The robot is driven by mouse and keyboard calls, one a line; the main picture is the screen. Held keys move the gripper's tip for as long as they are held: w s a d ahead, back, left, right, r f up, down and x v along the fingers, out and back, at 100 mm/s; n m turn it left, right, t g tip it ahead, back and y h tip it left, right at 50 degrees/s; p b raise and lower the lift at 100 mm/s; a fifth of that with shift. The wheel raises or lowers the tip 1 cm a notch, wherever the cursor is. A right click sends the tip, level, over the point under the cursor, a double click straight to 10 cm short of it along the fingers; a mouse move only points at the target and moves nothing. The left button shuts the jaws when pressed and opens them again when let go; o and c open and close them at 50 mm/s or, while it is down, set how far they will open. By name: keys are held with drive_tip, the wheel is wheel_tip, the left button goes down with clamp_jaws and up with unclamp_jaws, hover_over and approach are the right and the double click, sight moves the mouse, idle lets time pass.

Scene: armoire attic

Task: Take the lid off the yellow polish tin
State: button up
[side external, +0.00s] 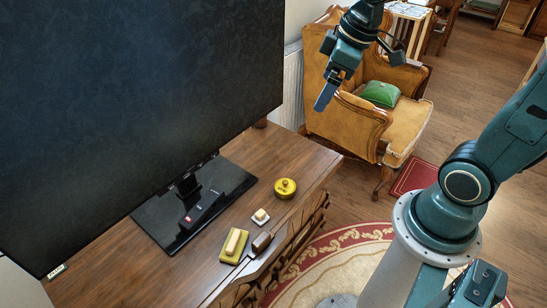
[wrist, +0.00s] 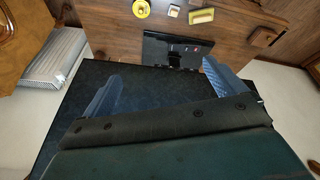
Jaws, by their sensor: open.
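The yellow polish tin (side external: 285,188) stands on the wooden cabinet top, right of the screen's base. A small knob shows at the middle of its top, and it looks covered by its lid. The tin also shows at the top edge of the wrist view (wrist: 141,9). My gripper (side external: 322,104) hangs in the air above and to the right of the tin, well apart from it. In the wrist view my gripper (wrist: 160,78) has its two blue fingers spread wide with nothing between them.
A large dark screen (side external: 150,100) rises over the cabinet top (side external: 120,265); a remote (side external: 202,207) lies on its base. A yellow block with a brush-like piece (side external: 234,246), a small white-topped item (side external: 261,217) and a brown-handled brush (side external: 262,242) lie near the front edge. An armchair (side external: 345,125) stands behind.

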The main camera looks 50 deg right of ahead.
drive_tip(key=w+d+f+n+y, duration=0.1)
drive_tip(key=w+d+f+n, duration=0.1)
drive_tip(key=f, duration=0.8)
drive_tip(key=w+d+f+n+g+y, duration=0.1)
drive_tip(key=w+d+f+n, duration=0.2)
drive_tip(key=f, duration=0.8)
drive_tip(key=w+d+f+n+y, duration=0.1)
drive_tip(key=w+d+f+n, duration=0.1)
drive_tip(key=w+d+f, duration=0.4)
wheel_tip(320, 180, down, 5)
drive_tip(key=shift+d+r+n+g+y, duration=0.1)
drive_tip(key=shift+d+n+g+y, duration=0.25)
drive_tip(key=shift+d, duration=0.3)
hover_over(293, 183)
drive_tip(key=shift+w+d+f, duration=0.1)
drive_tip(key=shift+f, duration=3.9)
drive_tip(key=shift+f, duration=0.15)
drive_tip(key=shift+x, duration=2.45)
